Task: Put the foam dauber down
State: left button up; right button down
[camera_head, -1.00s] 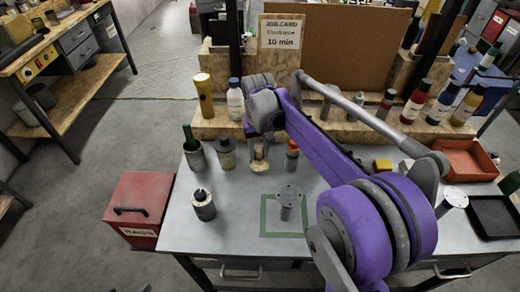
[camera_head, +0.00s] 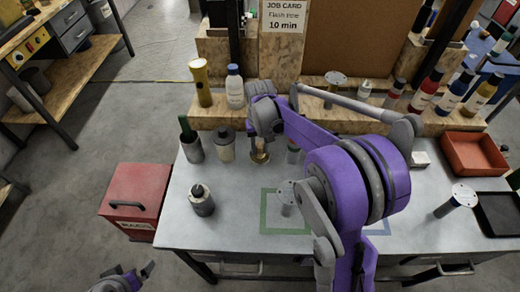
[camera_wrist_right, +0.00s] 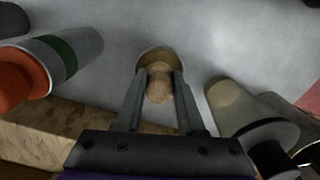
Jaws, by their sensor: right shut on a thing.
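The foam dauber (camera_head: 259,147) has a tan, rounded handle; a wider brownish-yellow round part shows at its far end. It stands near the back of the grey workbench (camera_head: 235,232). My right gripper (camera_wrist_right: 159,80) is shut on the dauber (camera_wrist_right: 159,88), one finger on each side of its handle. In the head view my right gripper (camera_head: 260,138) is partly hidden by its wrist. Whether the dauber's base touches the bench is hard to tell. My left gripper (camera_head: 134,275) shows at the bottom left edge, off the bench; its jaws are unclear.
A grey-capped jar (camera_head: 225,145) and a can with a green handle (camera_head: 191,145) stand left of the dauber. An orange-topped bottle (camera_wrist_right: 30,75) is close on its other side. A black-topped canister (camera_head: 202,201), green outline (camera_head: 264,215) and wooden ledge (camera_head: 215,115) are near.

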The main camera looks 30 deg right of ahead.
aim_at(260, 146)
jog(key=shift+f, duration=0.55)
jog(key=shift+f, duration=0.1)
jog(key=c, duration=0.5)
grip_release()
notch_tip(260, 146, up, 12)
jog(key=shift+w+r+p, duration=0.15)
jog(key=shift+p, duration=0.2)
